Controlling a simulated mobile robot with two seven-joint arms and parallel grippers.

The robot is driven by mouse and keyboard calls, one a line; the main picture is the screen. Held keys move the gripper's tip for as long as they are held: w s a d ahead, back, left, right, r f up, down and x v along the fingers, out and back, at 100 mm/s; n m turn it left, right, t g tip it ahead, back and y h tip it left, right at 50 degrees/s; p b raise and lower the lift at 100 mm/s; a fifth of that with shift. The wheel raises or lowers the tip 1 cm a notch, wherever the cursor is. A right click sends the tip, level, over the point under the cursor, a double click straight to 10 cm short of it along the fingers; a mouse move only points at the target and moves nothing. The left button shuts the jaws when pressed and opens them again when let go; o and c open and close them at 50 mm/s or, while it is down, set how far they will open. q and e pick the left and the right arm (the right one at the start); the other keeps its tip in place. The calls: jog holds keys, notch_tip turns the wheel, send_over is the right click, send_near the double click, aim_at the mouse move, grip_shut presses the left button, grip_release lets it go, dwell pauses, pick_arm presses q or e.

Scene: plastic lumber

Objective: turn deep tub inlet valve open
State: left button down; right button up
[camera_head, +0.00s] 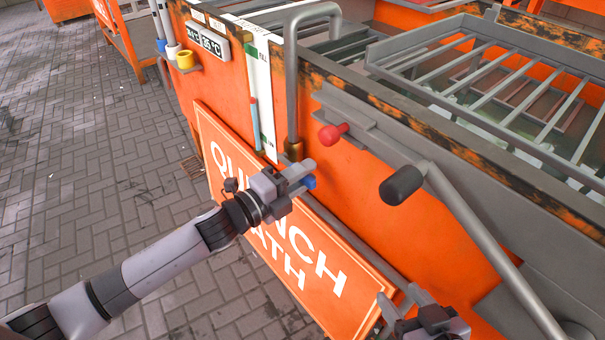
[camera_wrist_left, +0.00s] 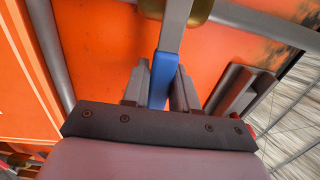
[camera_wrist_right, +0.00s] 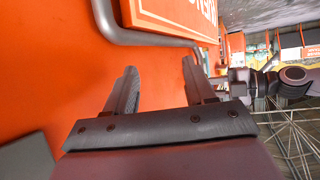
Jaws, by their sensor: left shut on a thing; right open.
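The inlet valve has a blue lever handle (camera_wrist_left: 162,78) on a grey stem below a brass fitting (camera_wrist_left: 190,8). In the head view the blue handle (camera_head: 309,182) shows at the tip of my left gripper (camera_head: 300,178), and the brass fitting (camera_head: 294,150) sits just above at the foot of a bent grey pipe (camera_head: 291,75). My left gripper is shut on the blue handle, with a finger on each side in the left wrist view. My right gripper (camera_head: 404,302) is open and empty at the bottom of the head view; its spread fingers also show in the right wrist view (camera_wrist_right: 157,90).
The orange tub carries a "QUENCH BATH" sign (camera_head: 290,255) below the valve. A red knob (camera_head: 333,133) and a black-gripped lever (camera_head: 402,184) stick out to the right. A grey rack (camera_head: 480,85) lies over the tub. Paved floor (camera_head: 90,150) is free at left.

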pick_arm(q)
jog(key=shift+r+n+p, duration=0.4)
jog(key=shift+r+p, duration=0.1)
jog(key=shift+p, duration=0.1)
jog(key=shift+r+n+p, duration=0.2)
jog(key=shift+n+p, duration=0.2)
jog(key=shift+p, duration=0.1)
jog(key=shift+w+a+r+n+p, duration=0.15)
jog(key=shift+r+n+p, duration=0.3)
jog(key=shift+n+p, duration=0.35)
jog(key=r+n+p, duration=0.1)
jog(key=n+p, duration=0.1)
jog(key=p, duration=0.1)
jog(key=shift+w+a+r, duration=0.15)
jog(key=shift+a, duration=0.05)
jog(key=shift+r+n, duration=0.1)
jog(key=shift+n, duration=0.3)
jog(key=shift+w+a+r+n+p, duration=0.1)
jog(key=shift+w+a+n+p, duration=0.05)
jog(key=shift+n+p, duration=0.25)
pick_arm(e)
jog(key=shift+m+g+h, duration=0.7)
jog(key=shift+h, duration=0.1)
jog(key=d, duration=0.1)
jog(key=s+d, duration=0.1)
jog(key=d, duration=0.1)
jog(key=s+d+f, duration=0.1)
jog(key=shift+s+d, duration=0.25)
jog(key=shift+d, duration=0.05)
